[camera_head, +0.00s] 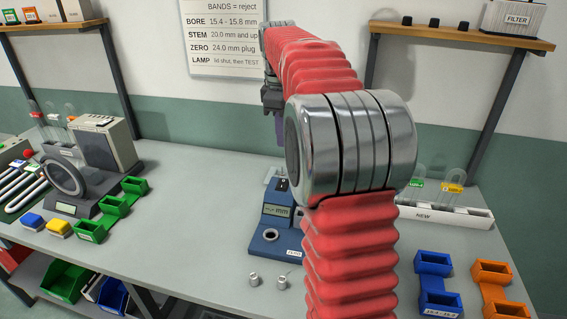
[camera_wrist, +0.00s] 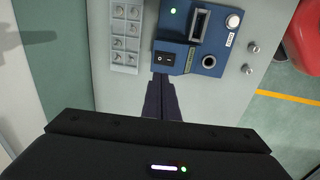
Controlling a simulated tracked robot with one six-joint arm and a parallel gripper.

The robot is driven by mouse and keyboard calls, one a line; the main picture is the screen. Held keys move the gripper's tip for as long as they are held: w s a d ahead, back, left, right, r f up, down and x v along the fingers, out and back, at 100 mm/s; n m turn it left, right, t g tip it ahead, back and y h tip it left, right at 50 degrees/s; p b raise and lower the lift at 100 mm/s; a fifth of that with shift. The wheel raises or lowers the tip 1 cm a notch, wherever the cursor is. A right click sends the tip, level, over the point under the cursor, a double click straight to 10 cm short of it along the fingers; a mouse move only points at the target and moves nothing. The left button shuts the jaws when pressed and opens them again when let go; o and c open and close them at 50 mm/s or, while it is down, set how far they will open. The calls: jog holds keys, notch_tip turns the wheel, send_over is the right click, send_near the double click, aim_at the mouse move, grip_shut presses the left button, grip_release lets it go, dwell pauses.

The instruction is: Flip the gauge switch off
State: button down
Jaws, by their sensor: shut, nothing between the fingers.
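The blue gauge (camera_head: 268,241) stands on the bench at centre, partly behind my arm. Its display shows dashes and "mm". In the wrist view the gauge (camera_wrist: 218,48) has a lit green light, a round socket and a white button. Its black rocker switch (camera_wrist: 165,58) sits on a blue block at the gauge's side. My gripper (camera_wrist: 160,78) is shut and empty, its dark fingertips just below the switch in the picture. Contact cannot be told. In the head view my gripper (camera_head: 279,140) hangs above and behind the gauge, fingers pointing down.
A pale tray (camera_wrist: 125,38) with several small round parts lies beside the gauge. Two small metal plugs (camera_head: 254,279) lie in front of it. Green holders (camera_head: 113,208) stand left, blue holders (camera_head: 434,276) right. Bench space left of the gauge is clear.

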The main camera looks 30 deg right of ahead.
aim_at(283, 180)
jog(key=f, duration=0.4)
jog(key=d+f, duration=0.1)
jog(key=f, duration=0.4)
jog(key=w+f, duration=0.1)
jog(key=f, duration=0.3)
jog(key=shift+d+f, duration=0.15)
jog(key=shift+f, duration=0.25)
jog(key=shift+w, duration=0.15)
